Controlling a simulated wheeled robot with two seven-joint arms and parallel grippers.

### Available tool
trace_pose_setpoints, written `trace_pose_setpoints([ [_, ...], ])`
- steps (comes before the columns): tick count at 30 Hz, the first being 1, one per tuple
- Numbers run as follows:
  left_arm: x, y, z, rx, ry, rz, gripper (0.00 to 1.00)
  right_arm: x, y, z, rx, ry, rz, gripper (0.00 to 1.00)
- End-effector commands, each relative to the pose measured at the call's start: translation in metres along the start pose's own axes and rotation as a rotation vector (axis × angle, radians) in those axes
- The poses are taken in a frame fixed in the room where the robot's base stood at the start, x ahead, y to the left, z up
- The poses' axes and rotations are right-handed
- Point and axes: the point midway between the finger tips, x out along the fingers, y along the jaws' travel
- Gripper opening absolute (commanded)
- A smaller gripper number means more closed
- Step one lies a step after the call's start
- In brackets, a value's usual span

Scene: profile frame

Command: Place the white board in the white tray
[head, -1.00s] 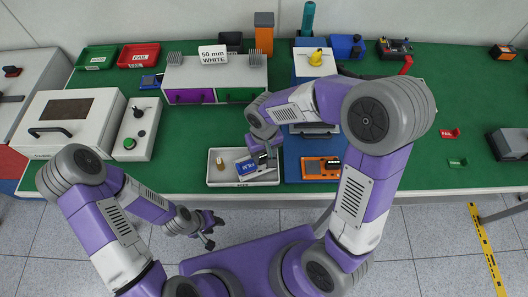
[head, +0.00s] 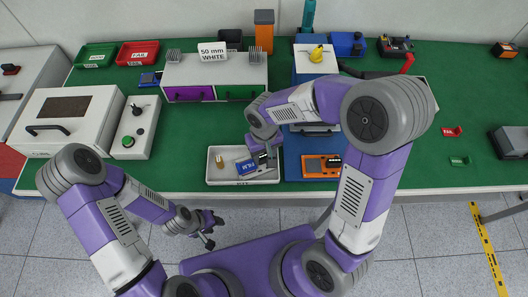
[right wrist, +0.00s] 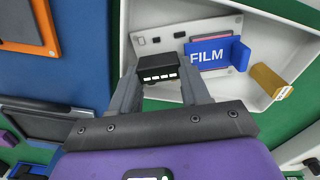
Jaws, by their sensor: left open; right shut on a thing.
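The white board (right wrist: 187,42), a flat plate with small holes, lies within the white tray (right wrist: 141,14). A blue part marked FILM (right wrist: 206,56) sits over its face. A black block (right wrist: 158,67) at the board's near edge is between the fingers of my right gripper (right wrist: 160,77), which is shut on it. In the head view my right gripper (head: 263,161) is down at the right part of the tray (head: 243,182) and partly hides the board. My left gripper (head: 212,232) is open and empty, in front of the table edge.
A brass cylinder (right wrist: 269,82) is in the tray beside the FILM part. An orange device (head: 321,166) lies on a blue mat just right of the tray. A drawer unit (head: 214,73) stands behind.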

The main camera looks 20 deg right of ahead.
Motion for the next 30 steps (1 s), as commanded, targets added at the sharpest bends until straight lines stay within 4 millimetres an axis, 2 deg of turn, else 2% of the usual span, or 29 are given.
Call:
trace_pose_setpoints([
  [1, 0.000, 0.000, 0.000, 0.000, 0.000, 0.000, 0.43, 0.000, 0.000, 0.000, 0.000, 0.000, 0.000, 0.13],
  [2, 0.000, 0.000, 0.000, 0.000, 0.000, 0.000, 0.43, 0.000, 0.000, 0.000, 0.000, 0.000, 0.000, 0.49],
  [7, 0.000, 0.000, 0.000, 0.000, 0.000, 0.000, 0.43, 0.000, 0.000, 0.000, 0.000, -0.001, 0.000, 0.75],
  [14, -0.001, 0.000, 0.000, 0.000, 0.000, 0.000, 0.43, 0.000, 0.000, 0.000, 0.000, -0.001, 0.001, 0.76],
  [17, -0.003, 0.001, 0.000, 0.000, 0.000, 0.000, 0.43, -0.007, 0.000, 0.000, 0.001, 0.001, 0.000, 0.76],
  [24, -0.017, 0.006, 0.001, 0.000, 0.000, 0.000, 0.43, -0.048, 0.000, -0.001, -0.001, 0.004, -0.001, 0.76],
  [30, -0.024, 0.009, 0.001, 0.000, 0.000, 0.000, 0.43, -0.072, -0.001, -0.001, 0.000, 0.003, -0.001, 0.76],
])
